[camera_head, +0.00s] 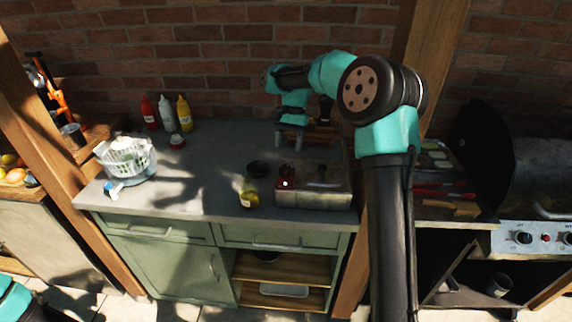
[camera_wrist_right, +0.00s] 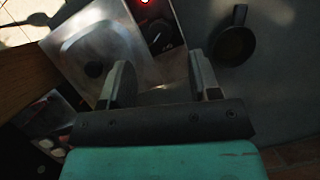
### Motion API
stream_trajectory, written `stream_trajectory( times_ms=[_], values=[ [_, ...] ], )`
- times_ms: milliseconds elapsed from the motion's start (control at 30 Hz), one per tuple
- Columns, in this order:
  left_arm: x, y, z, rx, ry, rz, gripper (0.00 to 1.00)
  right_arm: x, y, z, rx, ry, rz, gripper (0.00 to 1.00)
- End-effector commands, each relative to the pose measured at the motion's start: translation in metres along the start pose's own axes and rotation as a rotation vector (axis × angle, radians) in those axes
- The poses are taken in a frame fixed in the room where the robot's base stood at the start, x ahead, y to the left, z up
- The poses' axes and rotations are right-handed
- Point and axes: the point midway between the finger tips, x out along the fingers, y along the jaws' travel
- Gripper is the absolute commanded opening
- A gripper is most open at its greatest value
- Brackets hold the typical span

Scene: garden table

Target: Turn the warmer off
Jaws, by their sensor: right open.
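Beside the lid, a panel carries a dark control knob (camera_wrist_right: 157,38) and a lit red light (camera_wrist_right: 145,2). My right gripper (camera_wrist_right: 161,78) is open, its fingers apart below the knob in the picture, with nothing between them. In the head view the right gripper (camera_head: 291,139) is behind the warmer. My left gripper is out of view.
A white dish rack (camera_head: 128,158) and sauce bottles (camera_head: 167,113) are farther left. A wooden post and a grill (camera_head: 540,190) are on the right. The middle counter is clear.

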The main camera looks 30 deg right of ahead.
Motion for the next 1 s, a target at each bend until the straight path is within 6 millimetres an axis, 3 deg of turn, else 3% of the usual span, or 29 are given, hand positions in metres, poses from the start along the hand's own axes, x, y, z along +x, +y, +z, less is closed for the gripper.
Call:
stream_trajectory(
  times_ms=[200, 400, 800, 1000],
  values=[
    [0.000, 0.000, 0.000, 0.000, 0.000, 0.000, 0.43, 0.038, 0.001, 0.000, 0.000, -0.002, 0.002, 0.57],
    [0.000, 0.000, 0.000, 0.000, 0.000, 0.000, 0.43, 0.063, 0.000, 0.000, 0.000, -0.001, 0.000, 0.57],
    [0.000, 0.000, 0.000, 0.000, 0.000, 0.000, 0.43, 0.070, 0.000, 0.000, 0.000, 0.000, -0.001, 0.57],
    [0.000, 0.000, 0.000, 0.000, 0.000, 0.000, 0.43, 0.070, 0.000, 0.000, 0.000, 0.000, -0.001, 0.39]
  ],
)
